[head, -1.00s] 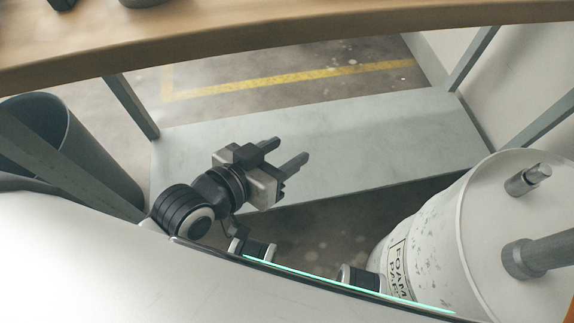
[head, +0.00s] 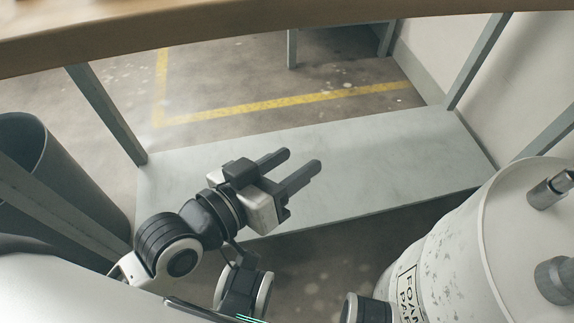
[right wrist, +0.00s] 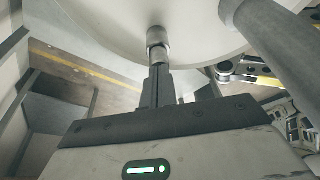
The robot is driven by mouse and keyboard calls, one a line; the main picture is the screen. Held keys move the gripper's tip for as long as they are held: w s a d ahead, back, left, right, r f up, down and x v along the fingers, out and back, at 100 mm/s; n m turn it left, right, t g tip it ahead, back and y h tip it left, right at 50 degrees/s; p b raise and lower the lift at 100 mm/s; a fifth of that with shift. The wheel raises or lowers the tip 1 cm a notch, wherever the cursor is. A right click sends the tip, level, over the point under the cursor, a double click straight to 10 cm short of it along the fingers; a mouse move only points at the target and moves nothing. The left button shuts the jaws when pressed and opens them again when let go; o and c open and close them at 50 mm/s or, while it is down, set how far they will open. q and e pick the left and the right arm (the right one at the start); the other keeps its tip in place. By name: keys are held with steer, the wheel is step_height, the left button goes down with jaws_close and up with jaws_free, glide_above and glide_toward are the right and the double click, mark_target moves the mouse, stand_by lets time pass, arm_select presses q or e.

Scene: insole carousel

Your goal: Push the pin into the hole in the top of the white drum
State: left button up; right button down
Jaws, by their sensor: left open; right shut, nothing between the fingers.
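The white drum (head: 455,245) stands at the right of the head view, cut off by the frame edge. Its pale top also fills the upper part of the right wrist view (right wrist: 110,25). A short metal pin (head: 550,190) stands out from the drum top, and it also shows in the right wrist view (right wrist: 157,42). My right gripper (right wrist: 158,85) is shut and empty, its fingers in line with the pin. I cannot tell whether they touch it. The hole is not visible. My left gripper (head: 292,172) is open and empty, above the grey shelf, away from the drum.
A thick grey post (head: 556,280) rises from the drum top near the pin. The grey shelf (head: 400,140) lies under the wooden table edge (head: 250,25), between metal legs. A dark grey bin (head: 60,190) stands at the left. Yellow-lined floor lies behind.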

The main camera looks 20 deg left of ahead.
arm_select(q)
steer(key=shift+f+b, duration=0.35)
arm_select(e)
steer(key=shift+f, duration=0.3)
arm_select(q)
steer(key=shift+r, duration=0.1)
arm_select(e)
steer(key=shift+s+r, duration=0.1)
steer(key=shift+r+p, duration=1.05)
steer(key=shift+r, duration=0.45)
arm_select(q)
steer(key=shift+a+f+m+g+y+p, duration=0.5)
steer(key=shift+a+f+g+y+p, duration=0.6)
steer(key=shift+p, duration=1.35)
arm_select(e)
steer(key=v, duration=1.5)
steer(key=shift+r, duration=0.3)
arm_select(q)
steer(key=shift+d+f, duration=0.1)
steer(key=shift+d, duration=0.05)
arm_select(e)
steer(key=shift+d, duration=0.1)
